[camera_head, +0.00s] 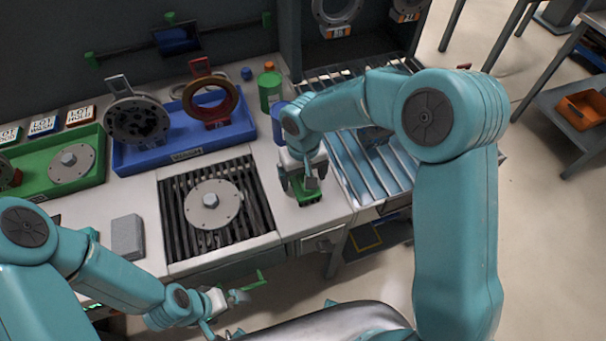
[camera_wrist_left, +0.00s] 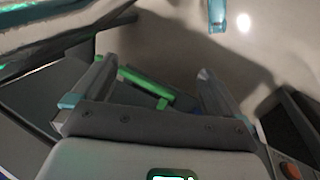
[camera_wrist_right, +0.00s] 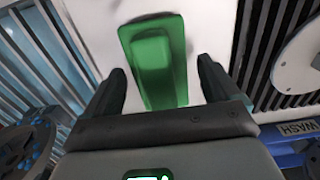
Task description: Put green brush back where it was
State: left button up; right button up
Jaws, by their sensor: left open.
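The green brush (camera_head: 308,195) lies on the white counter, between the slatted grate and the roller conveyor. My right gripper (camera_head: 306,178) is right above it, pointing down. In the right wrist view the brush (camera_wrist_right: 155,60) shows as a green block in line with the gap between the two fingers (camera_wrist_right: 160,85). The fingers are apart, one to each side, with a gap to the brush; whether they reach down to its height is unclear. My left gripper (camera_head: 232,298) is low in front of the bench, open and empty, as the left wrist view (camera_wrist_left: 155,80) also shows.
A green lever (camera_head: 255,281) sticks out by my left gripper. A steel disc (camera_head: 210,205) lies on the grate (camera_head: 173,230). A blue tray (camera_head: 140,158), a green can (camera_head: 269,90) and a blue can (camera_head: 278,122) stand behind. The roller conveyor (camera_head: 350,165) is at right.

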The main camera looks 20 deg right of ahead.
aim_at(304, 174)
notch_tip(304, 174, up, 12)
jog(key=shift+r, duration=0.15)
dwell(0.4)
jog(key=shift+s, duration=0.2)
dwell(0.3)
